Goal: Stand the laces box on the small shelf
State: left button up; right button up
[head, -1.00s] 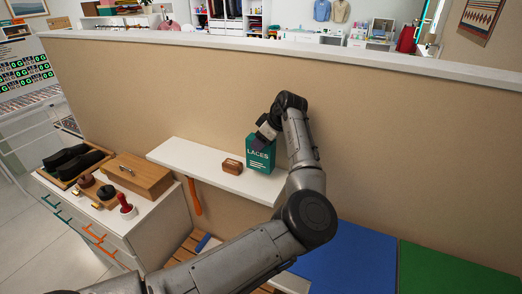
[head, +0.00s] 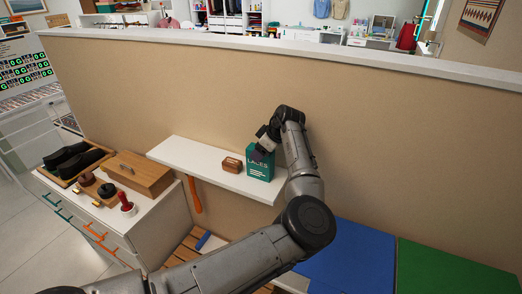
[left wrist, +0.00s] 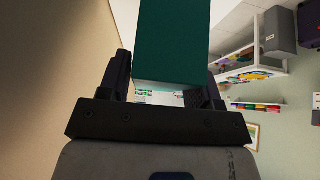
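The laces box (head: 262,172) is a teal-green upright box with white lettering. It stands at the right part of the small white shelf (head: 206,163) in the head view, its base at or very near the surface; I cannot tell if they touch. My left gripper (head: 264,148) is at the top of the box and hides part of its lettering. In the left wrist view the green box (left wrist: 170,45) is between the two fingers of the left gripper (left wrist: 165,85), which appear close against its sides. My right gripper is not in view.
A small brown block (head: 232,164) sits on the shelf just left of the box. A tan partition (head: 400,150) rises behind the shelf. At left, a white cabinet (head: 150,230) carries shoes, brushes and a wooden box (head: 137,174). An orange shoehorn-like piece (head: 194,195) hangs below the shelf.

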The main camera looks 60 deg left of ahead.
pick_arm(q)
jog(key=shift+o, duration=1.3)
jog(key=shift+r, duration=0.1)
jog(key=b+v, duration=0.1)
jog(key=v, duration=1.1)
jog(key=shift+r, duration=0.15)
